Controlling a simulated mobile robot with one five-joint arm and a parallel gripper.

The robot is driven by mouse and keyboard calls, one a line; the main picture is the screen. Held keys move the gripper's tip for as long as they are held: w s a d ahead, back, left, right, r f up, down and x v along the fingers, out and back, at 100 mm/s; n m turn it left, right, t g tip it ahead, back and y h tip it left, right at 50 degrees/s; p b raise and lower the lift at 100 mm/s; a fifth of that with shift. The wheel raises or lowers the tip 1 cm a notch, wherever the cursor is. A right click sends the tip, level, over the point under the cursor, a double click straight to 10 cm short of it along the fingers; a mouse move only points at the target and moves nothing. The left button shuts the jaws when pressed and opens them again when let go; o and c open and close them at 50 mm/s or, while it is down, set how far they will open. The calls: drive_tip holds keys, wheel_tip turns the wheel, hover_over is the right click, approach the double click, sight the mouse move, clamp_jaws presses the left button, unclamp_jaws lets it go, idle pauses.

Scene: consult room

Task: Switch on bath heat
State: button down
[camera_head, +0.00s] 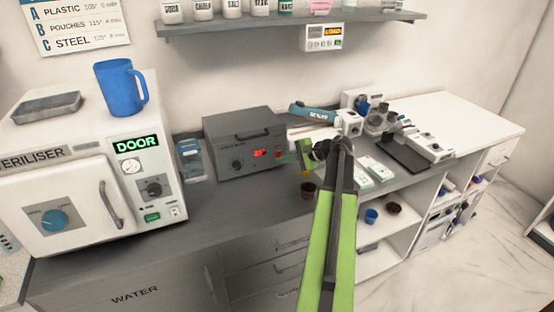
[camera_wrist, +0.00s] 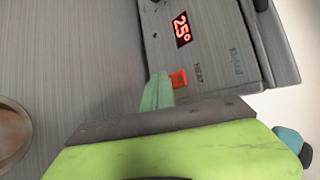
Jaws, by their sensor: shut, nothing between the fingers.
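The bath is a grey box (camera_head: 232,141) on the dark counter, with a knob and a red lit display on its front. In the wrist view the bath's front panel (camera_wrist: 215,55) appears turned sideways; its display (camera_wrist: 182,29) reads 25°. A small red-orange switch (camera_wrist: 179,78) sits beside the HEAT lettering. My gripper (camera_head: 302,157) is at the right end of the bath's front, shut and empty. In the wrist view its green fingertip (camera_wrist: 158,90) is right beside the switch; I cannot tell whether they touch.
A white steriliser (camera_head: 80,160) with a blue mug (camera_head: 121,87) on top stands to the left. A brown pot (camera_head: 307,190) is below my gripper. A teal-handled tool (camera_head: 312,110) and white instruments stand to the right. A shelf (camera_head: 290,25) runs above.

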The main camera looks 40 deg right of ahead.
drive_tip(key=shift+s, duration=0.1)
drive_tip(key=shift+s+a+r, duration=0.1)
drive_tip(key=shift+s+a, duration=0.15)
drive_tip(key=shift+s, duration=0.35)
drive_tip(key=shift+s+a+r+p, duration=0.1)
drive_tip(key=shift+s+a, duration=0.2)
drive_tip(key=shift+s, duration=0.45)
drive_tip(key=shift+s+a+r+p, duration=0.15)
drive_tip(key=shift+s+a, duration=0.2)
drive_tip(key=shift+s, duration=0.45)
drive_tip(key=shift+s+a+r+p, duration=0.1)
drive_tip(key=shift+s+a, duration=0.2)
drive_tip(key=shift+s, duration=0.45)
